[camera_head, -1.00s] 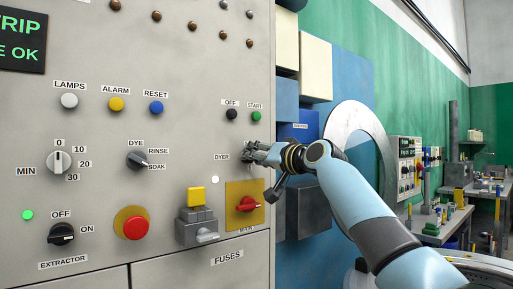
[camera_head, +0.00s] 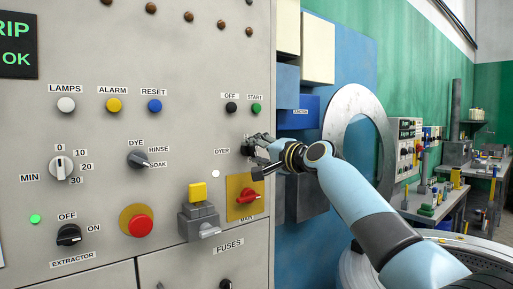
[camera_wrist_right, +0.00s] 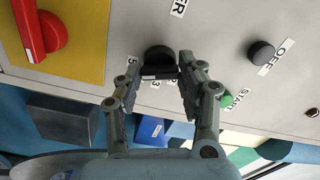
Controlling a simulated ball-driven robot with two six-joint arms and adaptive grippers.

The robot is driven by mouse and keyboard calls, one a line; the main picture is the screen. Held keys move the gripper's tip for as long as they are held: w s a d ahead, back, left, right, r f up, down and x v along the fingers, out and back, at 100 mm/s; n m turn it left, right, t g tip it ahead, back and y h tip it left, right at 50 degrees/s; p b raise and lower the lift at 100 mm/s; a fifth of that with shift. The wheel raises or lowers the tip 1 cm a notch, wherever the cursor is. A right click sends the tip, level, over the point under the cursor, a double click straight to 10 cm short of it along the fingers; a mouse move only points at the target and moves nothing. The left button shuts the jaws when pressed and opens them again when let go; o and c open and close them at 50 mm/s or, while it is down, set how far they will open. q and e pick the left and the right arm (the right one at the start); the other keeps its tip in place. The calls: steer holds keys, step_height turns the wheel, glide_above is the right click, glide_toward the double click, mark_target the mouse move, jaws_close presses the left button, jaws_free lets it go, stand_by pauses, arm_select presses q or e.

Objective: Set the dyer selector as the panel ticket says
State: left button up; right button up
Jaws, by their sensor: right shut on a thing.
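The dyer selector is a small dark knob beside the DYER label (camera_head: 222,151), at the right edge of the grey panel (camera_head: 100,130). My right gripper (camera_head: 255,147) is at it in the head view and mostly hides it. In the right wrist view the selector (camera_wrist_right: 158,56) is a black knob between the two fingertips of my right gripper (camera_wrist_right: 158,72), which are closed on its sides. No panel ticket is legible. My left gripper is not in view.
A red switch (camera_head: 248,196) on a yellow plate is below the selector. The black OFF button (camera_head: 231,107) and green START button (camera_head: 256,108) are above it. A dark display (camera_head: 17,46) with green text is cut off at the upper left.

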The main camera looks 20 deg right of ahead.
steer(key=shift+f, duration=0.2)
stand_by(0.3)
steer(key=o, duration=0.9)
steer(key=shift+o, duration=1.3)
steer(key=shift+r, duration=0.1)
steer(key=v, duration=1.2)
